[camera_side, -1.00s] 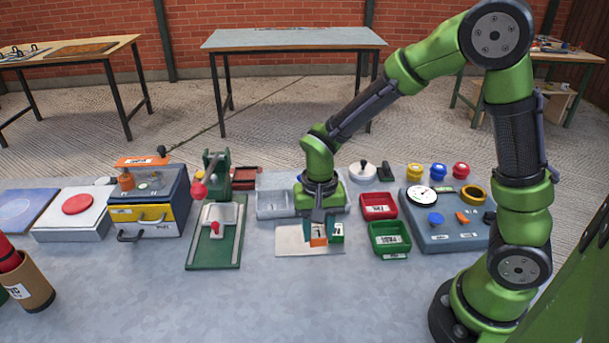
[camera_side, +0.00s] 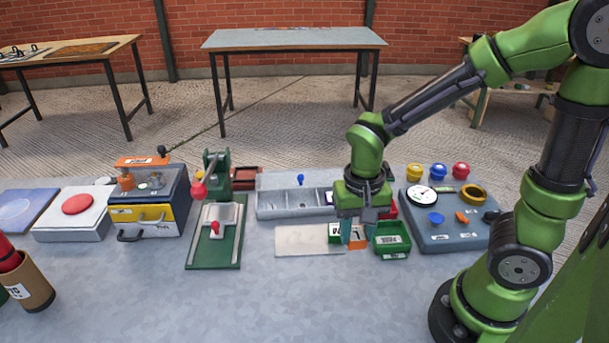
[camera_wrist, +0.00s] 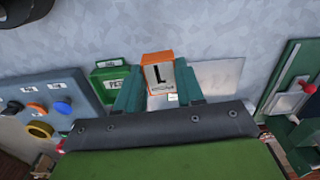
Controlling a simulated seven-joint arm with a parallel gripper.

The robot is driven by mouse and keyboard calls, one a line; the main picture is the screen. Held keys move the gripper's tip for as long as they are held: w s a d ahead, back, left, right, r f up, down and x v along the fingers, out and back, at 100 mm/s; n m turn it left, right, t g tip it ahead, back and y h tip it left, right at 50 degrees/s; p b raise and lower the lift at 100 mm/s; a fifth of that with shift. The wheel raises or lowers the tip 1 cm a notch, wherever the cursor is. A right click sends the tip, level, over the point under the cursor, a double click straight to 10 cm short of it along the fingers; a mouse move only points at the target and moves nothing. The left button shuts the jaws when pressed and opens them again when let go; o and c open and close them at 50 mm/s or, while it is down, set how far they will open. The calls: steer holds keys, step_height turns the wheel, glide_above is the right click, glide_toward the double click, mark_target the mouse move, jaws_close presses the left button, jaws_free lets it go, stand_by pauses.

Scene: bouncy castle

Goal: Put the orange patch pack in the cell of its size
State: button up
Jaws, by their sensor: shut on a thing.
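The orange patch pack (camera_side: 357,240) is between the fingers of my gripper (camera_side: 358,234), which is shut on it. In the wrist view the pack (camera_wrist: 158,72) shows an "L" on its white label, with my gripper's fingers (camera_wrist: 158,92) on both sides. A grey tray with cells in a row (camera_side: 285,212) stands behind the pale mat, to the left of my gripper. My gripper hides the tray's right end, so the cell sizes cannot be fully seen.
A green bin (camera_side: 391,241) is close on the right. A grey panel with knobs (camera_side: 450,235) lies beyond it.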

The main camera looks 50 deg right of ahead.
steer(key=shift+r, duration=0.4)
steer(key=shift+f, duration=0.1)
steer(key=shift+d+f, duration=0.15)
steer(key=shift+f, duration=0.2)
steer(key=shift+m, duration=0.4)
steer(key=w+d+f, duration=0.1)
steer(key=w, duration=0.6)
steer(key=w+f, duration=0.1)
steer(key=w, duration=0.7)
steer(key=w+d+f, duration=0.1)
steer(key=w+f, duration=0.1)
steer(key=w, duration=0.5)
steer(key=shift+w+d, duration=0.3)
steer(key=w, duration=0.2)
steer(key=w+r, duration=0.1)
steer(key=w, duration=0.1)
steer(key=shift+r, duration=0.2)
steer(key=shift+w+a+f+n, duration=0.15)
steer(key=shift+f+n, duration=0.15)
steer(key=shift+f, duration=1.05)
steer(key=o, duration=1.3)
